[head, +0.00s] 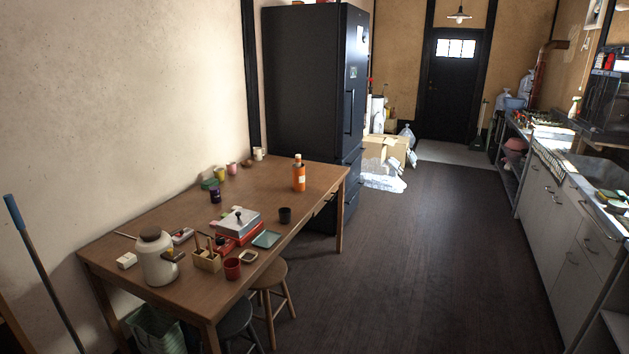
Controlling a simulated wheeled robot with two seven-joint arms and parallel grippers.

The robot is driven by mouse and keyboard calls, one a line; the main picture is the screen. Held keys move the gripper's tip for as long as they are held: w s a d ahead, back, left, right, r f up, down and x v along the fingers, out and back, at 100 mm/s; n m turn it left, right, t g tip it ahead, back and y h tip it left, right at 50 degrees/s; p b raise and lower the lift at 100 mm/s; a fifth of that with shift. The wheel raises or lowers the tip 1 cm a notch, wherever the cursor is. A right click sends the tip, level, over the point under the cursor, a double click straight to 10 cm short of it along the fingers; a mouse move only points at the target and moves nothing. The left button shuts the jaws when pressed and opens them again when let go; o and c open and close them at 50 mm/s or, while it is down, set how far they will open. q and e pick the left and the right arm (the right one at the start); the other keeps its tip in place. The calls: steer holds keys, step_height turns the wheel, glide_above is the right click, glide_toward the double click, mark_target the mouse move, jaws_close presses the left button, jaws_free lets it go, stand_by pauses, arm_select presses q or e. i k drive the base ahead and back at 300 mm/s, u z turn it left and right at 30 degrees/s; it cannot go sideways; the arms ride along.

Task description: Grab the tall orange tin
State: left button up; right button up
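A tall orange container (299,177), which looks like the orange tin, stands upright on the wooden table (275,185) near its far right end. It has a pale patch on its side and a narrower top. Nothing touches it, and bare tabletop surrounds it. Neither of my grippers shows in the head view.
A white pot (156,258), a red box (236,232) and several small items crowd the near half. Stools (271,291) stand at the right side. Open floor (430,260) lies between table and counter (560,200).

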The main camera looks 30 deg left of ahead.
mark_target(297, 173)
steer(key=z, duration=0.05)
steer(key=i, duration=1.7)
steer(key=u, duration=0.45)
steer(key=i, duration=1.7)
steer(key=u, duration=2)
steer(key=i, duration=0.8)
steer(key=u, duration=0.65)
